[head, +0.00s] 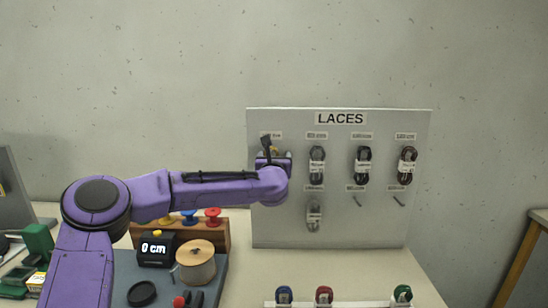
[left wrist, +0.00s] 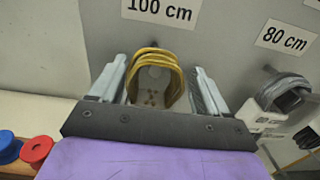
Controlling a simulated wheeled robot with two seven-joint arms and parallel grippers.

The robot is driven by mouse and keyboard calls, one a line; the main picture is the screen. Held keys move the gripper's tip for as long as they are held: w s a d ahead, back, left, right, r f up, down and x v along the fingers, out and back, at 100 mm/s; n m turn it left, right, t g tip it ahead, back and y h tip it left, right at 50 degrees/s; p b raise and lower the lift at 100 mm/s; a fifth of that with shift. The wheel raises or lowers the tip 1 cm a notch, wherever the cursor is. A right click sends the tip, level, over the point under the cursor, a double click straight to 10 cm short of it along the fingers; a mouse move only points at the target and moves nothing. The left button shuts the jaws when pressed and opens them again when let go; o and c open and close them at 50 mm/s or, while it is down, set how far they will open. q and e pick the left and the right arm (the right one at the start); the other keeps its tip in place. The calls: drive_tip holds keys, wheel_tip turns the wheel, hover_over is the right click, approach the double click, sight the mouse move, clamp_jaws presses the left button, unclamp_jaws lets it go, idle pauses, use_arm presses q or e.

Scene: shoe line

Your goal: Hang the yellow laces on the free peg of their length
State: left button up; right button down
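The yellow laces (left wrist: 155,62) are a looped coil under the 100 cm label (left wrist: 158,10) in the left wrist view. A pale round end shows inside the loop, perhaps the peg; how the coil rests on it is unclear. My left gripper (left wrist: 158,88) is at the board with one finger on each side of the coil. The fingers stand apart, with a small gap visible at the right finger. In the head view the left gripper (head: 272,156) covers most of the laces at the board's upper left. My right gripper is out of view.
The LACES board (head: 340,240) holds dark coils (head: 317,165) to the right and a grey coil (head: 314,216) below. Two lower-right pegs (head: 357,201) are bare.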

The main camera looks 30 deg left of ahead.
use_arm(q)
drive_tip(key=shift+s+a+f+y, duration=0.1)
drive_tip(key=shift+a+f+y, duration=0.2)
drive_tip(key=shift+a, duration=0.25)
drive_tip(key=s+b, duration=0.1)
drive_tip(key=s+d+f+b, duration=0.1)
drive_tip(key=shift+s, duration=0.35)
drive_tip(key=r+b+v, duration=0.1)
drive_tip(key=b+v, duration=0.1)
drive_tip(key=v, duration=0.6)
drive_tip(key=shift+w+d+r, duration=0.2)
drive_tip(key=shift+d+r, duration=0.05)
drive_tip(key=shift+d, duration=0.1)
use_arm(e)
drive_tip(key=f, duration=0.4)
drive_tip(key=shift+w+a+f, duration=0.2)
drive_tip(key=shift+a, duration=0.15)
